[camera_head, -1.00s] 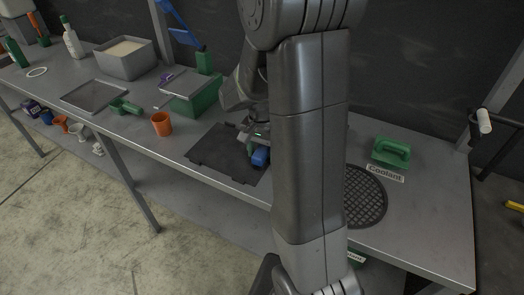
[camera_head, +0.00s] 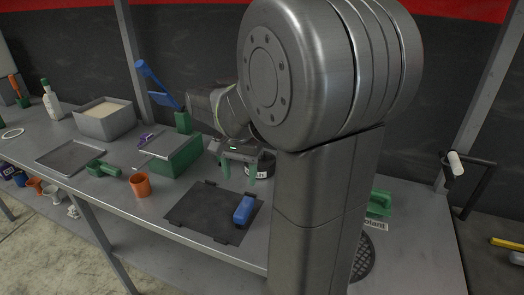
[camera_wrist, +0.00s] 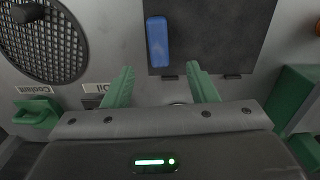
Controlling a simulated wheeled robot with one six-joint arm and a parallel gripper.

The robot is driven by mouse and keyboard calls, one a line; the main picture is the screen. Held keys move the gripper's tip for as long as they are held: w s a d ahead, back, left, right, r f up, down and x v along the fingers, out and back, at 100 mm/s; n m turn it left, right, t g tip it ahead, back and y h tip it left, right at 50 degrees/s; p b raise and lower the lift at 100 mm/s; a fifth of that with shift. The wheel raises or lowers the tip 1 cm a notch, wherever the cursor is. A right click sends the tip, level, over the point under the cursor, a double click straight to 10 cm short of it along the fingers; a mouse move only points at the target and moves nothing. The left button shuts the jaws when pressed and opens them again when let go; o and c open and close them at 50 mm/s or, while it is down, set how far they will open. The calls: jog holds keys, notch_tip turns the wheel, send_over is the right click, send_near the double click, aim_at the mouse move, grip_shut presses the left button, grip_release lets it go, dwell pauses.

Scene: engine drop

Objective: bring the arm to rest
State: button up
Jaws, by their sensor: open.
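My gripper (camera_head: 238,170) hangs above the workbench, behind the black mat, with its green fingers apart and nothing between them. In the wrist view my gripper (camera_wrist: 162,88) is also open and empty. A blue object (camera_head: 243,210) lies on the right part of the black mat (camera_head: 200,208), apart from the fingers. The blue object also shows in the wrist view (camera_wrist: 157,42), beyond the fingertips. My arm hides part of the bench's right side.
A green box (camera_head: 175,158) stands left of my gripper, with an orange cup (camera_head: 140,185) in front. A dark round object (camera_head: 265,165) sits just right of the fingers. A round grate (camera_wrist: 45,40) and a green-handled block (camera_wrist: 36,112) lie near the Coolant label. Bare bench surrounds the mat.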

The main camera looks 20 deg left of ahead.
aim_at(243, 207)
dwell(0.3)
jog(key=f, duration=1.3)
jog(key=shift+w+d+f, duration=0.15)
jog(key=shift+w+f, duration=0.05)
jog(key=shift+f, duration=0.05)
jog(key=shift+w+r+p, duration=0.1)
jog(key=shift+r+p, duration=0.2)
jog(key=shift+r, duration=0.3)
